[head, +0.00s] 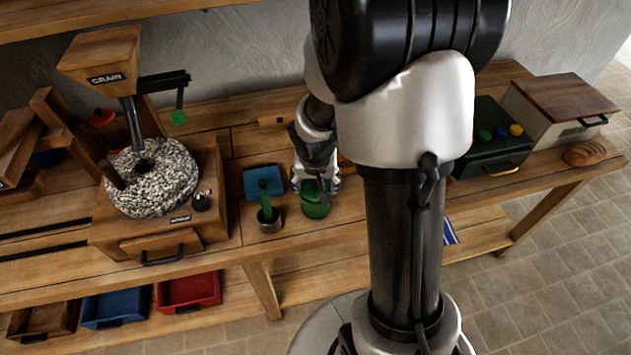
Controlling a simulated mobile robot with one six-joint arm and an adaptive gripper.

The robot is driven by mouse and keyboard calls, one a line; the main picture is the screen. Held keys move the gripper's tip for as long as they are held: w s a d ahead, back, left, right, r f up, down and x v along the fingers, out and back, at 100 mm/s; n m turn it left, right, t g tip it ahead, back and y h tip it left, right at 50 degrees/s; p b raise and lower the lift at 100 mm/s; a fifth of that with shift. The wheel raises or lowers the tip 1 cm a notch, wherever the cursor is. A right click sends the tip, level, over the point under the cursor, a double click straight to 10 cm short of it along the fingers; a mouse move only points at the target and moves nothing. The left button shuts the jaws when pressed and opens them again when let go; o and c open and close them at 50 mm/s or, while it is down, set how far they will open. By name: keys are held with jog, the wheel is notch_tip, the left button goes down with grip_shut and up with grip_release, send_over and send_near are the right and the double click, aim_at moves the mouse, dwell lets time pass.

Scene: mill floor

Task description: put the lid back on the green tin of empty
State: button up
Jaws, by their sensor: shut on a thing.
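The green tin (316,208) stands on the wooden bench near its front edge, left of my arm. My gripper (318,187) is directly above the tin, pointing down, with its fingers at the tin's top. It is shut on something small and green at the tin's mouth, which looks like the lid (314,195). The fingers hide most of the lid and the tin's rim, so I cannot tell whether the lid is seated or just above the rim.
A grey cup (269,221) with a green-handled thing stands close left of the tin, before a blue flat item (263,181). A stone mill (150,180) stands at left. At right are a dark green box (489,150), a wooden-lidded bin (560,100) and bread (584,153).

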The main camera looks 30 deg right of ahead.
jog(key=o, duration=1)
jog(key=shift+o, duration=0.3)
jog(key=shift+o, duration=1.2)
jog(key=shift+r+p, duration=2.8)
jog(key=shift+r, duration=0.75)
jog(key=shift+c, duration=0.4)
